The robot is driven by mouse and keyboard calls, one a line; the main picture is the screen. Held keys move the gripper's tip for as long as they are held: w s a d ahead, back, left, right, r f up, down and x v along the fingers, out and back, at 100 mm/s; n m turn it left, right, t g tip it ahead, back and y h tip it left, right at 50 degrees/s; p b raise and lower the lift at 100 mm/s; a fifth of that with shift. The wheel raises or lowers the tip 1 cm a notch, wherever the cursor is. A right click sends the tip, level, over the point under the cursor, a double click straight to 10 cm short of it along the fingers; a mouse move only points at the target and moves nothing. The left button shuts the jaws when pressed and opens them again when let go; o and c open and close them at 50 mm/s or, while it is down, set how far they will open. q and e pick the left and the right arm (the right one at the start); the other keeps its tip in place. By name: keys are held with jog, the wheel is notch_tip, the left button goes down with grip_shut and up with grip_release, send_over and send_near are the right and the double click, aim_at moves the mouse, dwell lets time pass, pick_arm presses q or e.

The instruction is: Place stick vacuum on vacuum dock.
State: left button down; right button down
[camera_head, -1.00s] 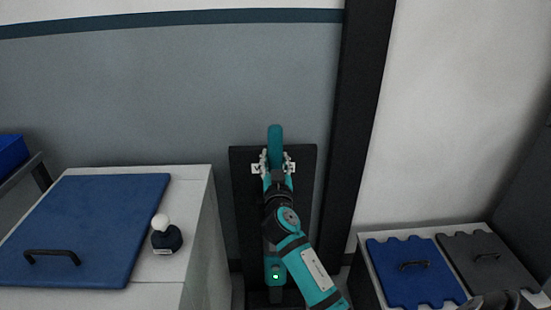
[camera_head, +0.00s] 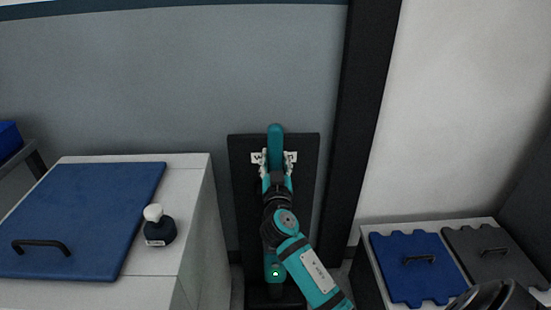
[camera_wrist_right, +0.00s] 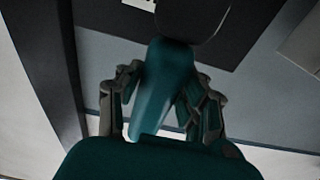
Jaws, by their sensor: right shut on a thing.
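The teal stick vacuum (camera_head: 275,140) stands roughly upright in front of the vacuum dock (camera_head: 241,165), a tall dark panel with white marks near its top. The vacuum's handle top rises slightly above the panel's top edge. A green light shows low on its body. My right gripper (camera_head: 277,166) is shut on the teal handle near the top; the right wrist view shows the handle (camera_wrist_right: 165,80) between the fingers of the gripper (camera_wrist_right: 163,105). My right arm hides much of the vacuum's middle, and whether it touches the dock cannot be told. My left gripper is out of view.
A white cabinet (camera_head: 188,190) with a blue lid (camera_head: 95,215) and a small white-capped bottle (camera_head: 159,226) stands close left of the dock. A dark post (camera_head: 365,120) rises to the right. A low bin unit with blue (camera_head: 415,275) and grey (camera_head: 490,250) lids stands at right.

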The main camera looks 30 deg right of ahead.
jog(key=c, duration=0.8)
grip_release()
jog(key=shift+s, duration=0.1)
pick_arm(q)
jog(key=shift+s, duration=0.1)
pick_arm(e)
jog(key=shift+a, duration=0.15)
